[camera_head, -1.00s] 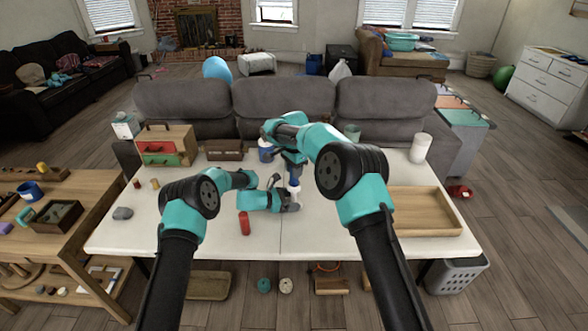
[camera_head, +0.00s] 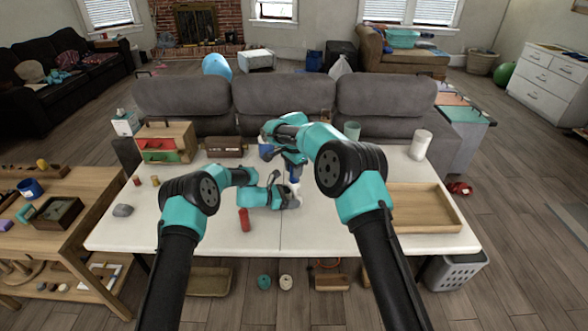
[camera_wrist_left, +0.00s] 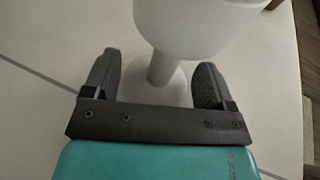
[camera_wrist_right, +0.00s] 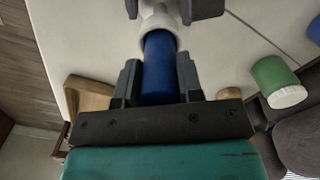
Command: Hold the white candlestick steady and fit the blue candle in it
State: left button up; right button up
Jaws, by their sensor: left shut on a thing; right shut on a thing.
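The white candlestick (camera_wrist_left: 165,75) stands on the table between the fingers of my left gripper (camera_wrist_left: 155,85), which is shut on it low down, below the wide cup. It shows small in the head view (camera_head: 297,188). My right gripper (camera_wrist_right: 158,85) is shut on the blue candle (camera_wrist_right: 160,68), above the candlestick. In the right wrist view the candle's far end is at the candlestick's white cup (camera_wrist_right: 160,20), and the rim shows around it. How deep the candle sits is hidden. My left gripper (camera_head: 291,197) is below my right gripper (camera_head: 293,166) in the head view.
A wooden tray (camera_head: 455,225) is at the right and a white cylinder (camera_head: 420,145) at the back right. The front middle of the table is clear.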

pick_arm(q)
jog(key=shift+f, duration=0.2)
pick_arm(e)
jog(key=o, duration=1)
notch_tip(320, 180, up, 12)
jog(key=shift+f, duration=0.1)
dwell(0.4)
pick_arm(q)
jog(key=o, duration=0.7)
jog(key=shift+r, duration=0.15)
jog(key=shift+c, duration=0.2)
jog(key=v, duration=1.2)
